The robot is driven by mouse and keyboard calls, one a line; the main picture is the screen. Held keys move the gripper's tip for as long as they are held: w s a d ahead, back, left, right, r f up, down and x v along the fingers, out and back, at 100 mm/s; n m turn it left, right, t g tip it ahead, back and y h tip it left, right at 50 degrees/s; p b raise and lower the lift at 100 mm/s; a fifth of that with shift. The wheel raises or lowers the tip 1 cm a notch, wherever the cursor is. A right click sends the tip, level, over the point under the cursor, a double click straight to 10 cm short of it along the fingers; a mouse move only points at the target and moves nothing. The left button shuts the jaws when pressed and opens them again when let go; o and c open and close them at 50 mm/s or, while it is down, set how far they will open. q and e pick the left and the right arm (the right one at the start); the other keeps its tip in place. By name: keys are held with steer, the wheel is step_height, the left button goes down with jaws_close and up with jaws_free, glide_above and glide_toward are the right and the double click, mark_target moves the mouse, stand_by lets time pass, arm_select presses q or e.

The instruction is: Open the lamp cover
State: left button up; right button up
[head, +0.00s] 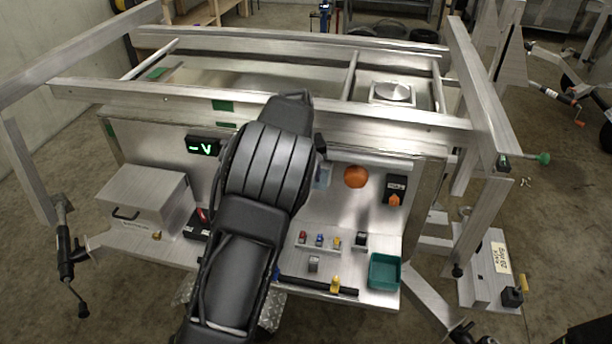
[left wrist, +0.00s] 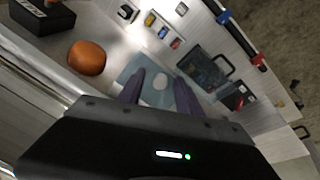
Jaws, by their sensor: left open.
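A pale blue panel with a white round spot (left wrist: 160,82), which may be the lamp cover, lies beyond my left gripper's fingertips in the left wrist view. Its edge (head: 323,177) shows beside my black arm in the head view. My left gripper (left wrist: 158,88) is open, its two dark fingers pointing at the panel with nothing seen between them; contact cannot be told. In the head view my arm hides most of this gripper and part of the panel. A round orange part (head: 355,177) sits to the right of the panel; it also shows in the wrist view (left wrist: 87,58). My right gripper is not seen.
A dark see-through plate with a handle (left wrist: 203,70) lies right of the fingers. A metal box (head: 145,197), green display (head: 204,148), small coloured switches (head: 320,241), green tray (head: 384,271) and black box (head: 396,188) surround the arm. A frame rail (head: 270,103) crosses behind.

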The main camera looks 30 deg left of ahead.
arm_select(q)
steer(key=shift+s+r, duration=0.1)
steer(key=shift+r, duration=0.5)
steer(key=b+v, duration=0.1)
steer(key=v, duration=0.5)
steer(key=shift+r, duration=0.3)
steer(key=shift+s, duration=0.2)
